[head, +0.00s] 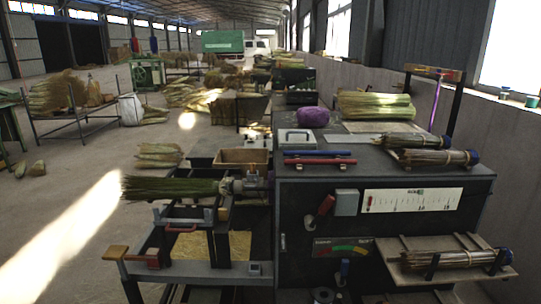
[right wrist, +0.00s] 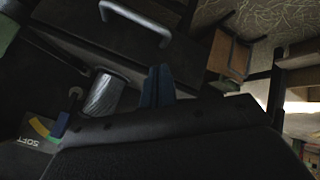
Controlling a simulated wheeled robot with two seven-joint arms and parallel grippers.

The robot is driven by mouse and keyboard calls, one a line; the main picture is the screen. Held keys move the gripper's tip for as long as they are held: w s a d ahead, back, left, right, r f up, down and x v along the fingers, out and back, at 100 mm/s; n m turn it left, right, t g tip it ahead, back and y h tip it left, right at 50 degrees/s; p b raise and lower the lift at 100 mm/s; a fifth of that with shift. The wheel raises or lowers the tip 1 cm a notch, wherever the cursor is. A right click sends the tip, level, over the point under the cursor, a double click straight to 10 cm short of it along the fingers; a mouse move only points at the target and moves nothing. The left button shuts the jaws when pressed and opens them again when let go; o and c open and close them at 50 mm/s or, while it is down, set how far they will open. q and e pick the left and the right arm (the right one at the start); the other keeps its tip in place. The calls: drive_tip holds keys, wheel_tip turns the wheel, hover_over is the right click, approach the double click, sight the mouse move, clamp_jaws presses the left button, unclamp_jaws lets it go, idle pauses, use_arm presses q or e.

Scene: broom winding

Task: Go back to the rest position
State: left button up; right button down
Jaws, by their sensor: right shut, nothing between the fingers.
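In the right wrist view the two blue-grey fingers of my right gripper (right wrist: 157,78) stand close together, shut and empty. A wide dark body fills the bottom of that view. Neither gripper shows in the head view, and my left gripper is in no view. In the head view the winding machine (head: 385,220) stands at the right, with its bundle of green broom straw (head: 170,188) lying level at the holder (head: 238,186) on its left side. My right gripper is near dark machine parts, by a grey cylinder (right wrist: 103,95) and a metal handle (right wrist: 137,20); contact cannot be told.
The gauge panel (head: 343,247) has a blue-handled lever below it. A frame with a wooden-ended handle (head: 116,252) juts out front left.

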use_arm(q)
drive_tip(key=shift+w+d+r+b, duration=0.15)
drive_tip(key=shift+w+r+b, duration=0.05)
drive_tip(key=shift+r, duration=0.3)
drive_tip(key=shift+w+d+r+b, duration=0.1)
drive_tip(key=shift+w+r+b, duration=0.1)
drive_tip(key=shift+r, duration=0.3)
use_arm(e)
drive_tip(key=s+d+f+m+g, duration=0.2)
drive_tip(key=s+d+f+g, duration=0.1)
drive_tip(key=s+f, duration=1.2)
drive_tip(key=s+d+f+m+g+y, duration=0.1)
drive_tip(key=s+d+f+m+g, duration=0.2)
drive_tip(key=s+f, duration=1.2)
drive_tip(key=s+g, duration=0.1)
drive_tip(key=s, duration=0.6)
drive_tip(key=shift+s+d+f, duration=0.25)
drive_tip(key=shift+s+d, duration=0.1)
drive_tip(key=shift+d, duration=0.05)
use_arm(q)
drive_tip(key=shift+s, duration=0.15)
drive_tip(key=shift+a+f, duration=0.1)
